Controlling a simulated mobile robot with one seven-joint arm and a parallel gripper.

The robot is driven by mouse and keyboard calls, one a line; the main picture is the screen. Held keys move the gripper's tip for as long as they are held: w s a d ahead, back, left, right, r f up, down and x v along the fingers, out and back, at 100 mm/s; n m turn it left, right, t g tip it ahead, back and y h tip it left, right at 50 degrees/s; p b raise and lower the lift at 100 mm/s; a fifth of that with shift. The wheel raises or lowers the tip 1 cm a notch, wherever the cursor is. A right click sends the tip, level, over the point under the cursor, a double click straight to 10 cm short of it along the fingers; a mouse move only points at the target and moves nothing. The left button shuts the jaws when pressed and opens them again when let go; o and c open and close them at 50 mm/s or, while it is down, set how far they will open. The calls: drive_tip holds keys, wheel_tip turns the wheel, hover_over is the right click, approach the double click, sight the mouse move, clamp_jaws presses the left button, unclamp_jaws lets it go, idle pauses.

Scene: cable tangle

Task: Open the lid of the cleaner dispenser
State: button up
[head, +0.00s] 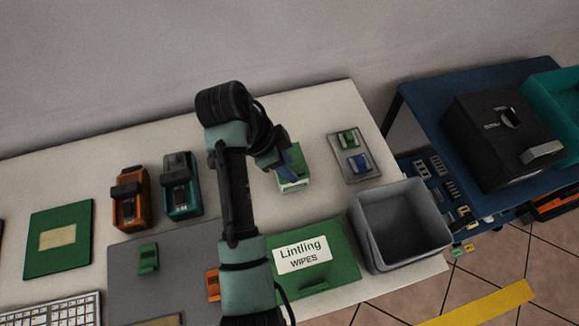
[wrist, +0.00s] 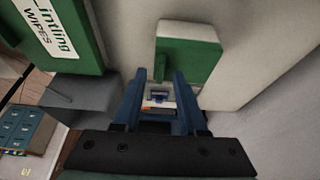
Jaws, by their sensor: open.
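The likely cleaner dispenser, a small pale box with a green lid (head: 294,182), stands on the white table, partly hidden behind my gripper (head: 288,163) in the head view. The wrist view shows its green lid (wrist: 195,52) with a raised darker green tab (wrist: 163,66). My gripper (wrist: 160,73) is open, and its two blue fingers point at the near edge of the lid. The tab shows between the fingertips; whether they touch it I cannot tell. How far the lid is raised I cannot tell.
A green Lintling wipes box (head: 338,262) and an open grey bin (head: 404,222) stand nearby. A tray (head: 340,168) with green and blue pieces lies right of the dispenser. Orange (head: 128,205) and teal (head: 184,200) devices stand left. The wall runs behind the table.

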drive_tip(key=shift+w+d+f, duration=0.1)
drive_tip(key=shift+d+f, duration=0.1)
drive_tip(key=shift+f, duration=0.35)
clamp_jaws()
idle(1.1)
